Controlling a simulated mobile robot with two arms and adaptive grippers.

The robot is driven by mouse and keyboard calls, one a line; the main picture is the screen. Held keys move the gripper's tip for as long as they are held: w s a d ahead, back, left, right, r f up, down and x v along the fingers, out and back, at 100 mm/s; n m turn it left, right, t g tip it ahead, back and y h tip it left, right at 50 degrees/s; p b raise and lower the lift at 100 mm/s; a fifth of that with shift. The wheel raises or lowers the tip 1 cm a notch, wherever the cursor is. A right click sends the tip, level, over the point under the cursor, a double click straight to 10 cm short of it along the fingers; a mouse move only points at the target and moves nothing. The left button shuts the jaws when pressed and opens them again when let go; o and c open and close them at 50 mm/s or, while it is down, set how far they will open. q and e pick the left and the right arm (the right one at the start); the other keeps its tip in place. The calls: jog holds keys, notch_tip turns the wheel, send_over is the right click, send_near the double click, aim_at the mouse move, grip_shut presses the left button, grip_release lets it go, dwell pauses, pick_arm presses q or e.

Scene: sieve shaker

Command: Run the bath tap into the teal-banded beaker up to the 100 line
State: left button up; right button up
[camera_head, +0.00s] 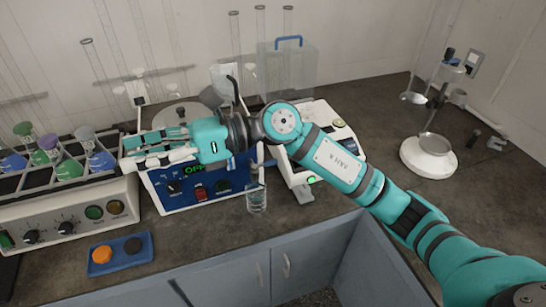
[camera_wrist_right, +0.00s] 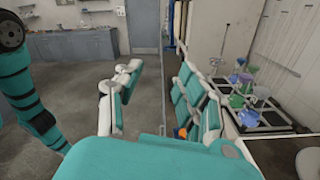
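A blue-fronted bath (camera_head: 222,187) with a green OFF display stands at mid-counter. A small clear beaker (camera_head: 257,199) stands upright below the bath's right front, beneath what looks like a pale tap (camera_head: 258,165). I cannot make out a teal band, a 100 line or water in the beaker. My right gripper (camera_head: 130,151) reaches left across the bath's top, its fingers apart and empty, away from the beaker. Its two fingers also show apart in the right wrist view (camera_wrist_right: 155,105). My right forearm hides part of the bath top. My left gripper is not in view.
A rack (camera_head: 66,208) of coloured flasks stands left, close to my right fingertips. A blue tray (camera_head: 125,258) with orange and black pieces lies in front. A cream instrument (camera_head: 318,120) stands right of the bath, and a white round-based stand (camera_head: 428,160) farther right.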

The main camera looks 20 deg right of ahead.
jog(key=w+d+f+n+h, duration=0.4)
jog(key=d+f+h, duration=0.1)
jog(key=f+h, duration=0.15)
jog(key=t+h, duration=0.3)
jog(key=h, duration=0.9)
send_near(273, 160)
jog(key=shift+m+y, duration=0.25)
jog(key=shift+m, duration=0.05)
jog(key=p+x, duration=0.2)
jog(key=x, duration=0.2)
jog(key=p+x, duration=0.2)
jog(key=x, duration=0.2)
jog(key=shift+d+f, duration=0.2)
jog(key=shift+f, duration=0.15)
grip_shut()
